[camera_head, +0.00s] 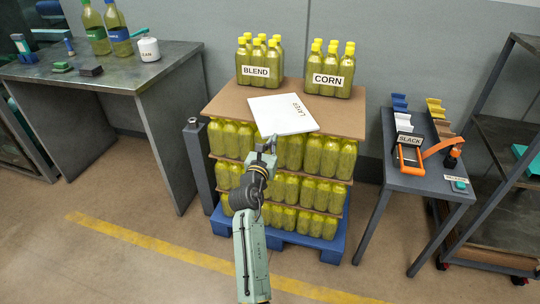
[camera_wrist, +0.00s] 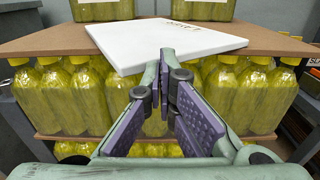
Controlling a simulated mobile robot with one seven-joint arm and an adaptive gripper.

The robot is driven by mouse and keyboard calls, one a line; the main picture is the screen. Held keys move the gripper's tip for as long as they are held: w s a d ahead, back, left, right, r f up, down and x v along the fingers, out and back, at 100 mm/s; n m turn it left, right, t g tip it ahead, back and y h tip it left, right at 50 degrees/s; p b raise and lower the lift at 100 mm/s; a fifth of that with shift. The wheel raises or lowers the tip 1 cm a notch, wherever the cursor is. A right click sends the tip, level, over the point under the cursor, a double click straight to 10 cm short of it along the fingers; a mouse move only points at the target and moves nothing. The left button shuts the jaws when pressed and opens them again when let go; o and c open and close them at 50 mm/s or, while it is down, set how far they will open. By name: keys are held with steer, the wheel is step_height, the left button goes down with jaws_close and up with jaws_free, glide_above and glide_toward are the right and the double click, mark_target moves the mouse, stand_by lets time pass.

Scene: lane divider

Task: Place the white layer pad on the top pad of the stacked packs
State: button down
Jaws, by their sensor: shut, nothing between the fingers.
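The white layer pad (camera_head: 280,113), marked "LAYER", lies turned at an angle on the brown top pad (camera_head: 225,103) of the stacked packs. It also shows in the wrist view (camera_wrist: 140,42), where its near corner reaches to or slightly past the brown pad's front edge (camera_wrist: 50,45). The stacked packs (camera_head: 320,157) are layers of yellow-green bottles with brown pads between them. My gripper (camera_head: 268,142) is just in front of the white pad's near edge. In the wrist view its fingers (camera_wrist: 167,62) are shut, with nothing held; whether they touch the pad is unclear.
The "BLEND" pack (camera_head: 258,71) and "CORN" pack (camera_head: 328,80) stand behind the white pad. A blue pallet (camera_head: 330,247) bears the stack. A grey post (camera_head: 197,160) and metal table (camera_head: 150,75) are left. A small table with a "SLACK" tool (camera_head: 410,153) is right.

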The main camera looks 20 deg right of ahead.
steer(key=x, duration=0.3)
steer(key=shift+w+a, duration=0.15)
steer(key=shift+w, duration=0.15)
steer(key=shift+w+d, duration=0.25)
steer(key=shift+w, duration=0.05)
steer(key=v, duration=1.2)
steer(key=shift+d, duration=0.1)
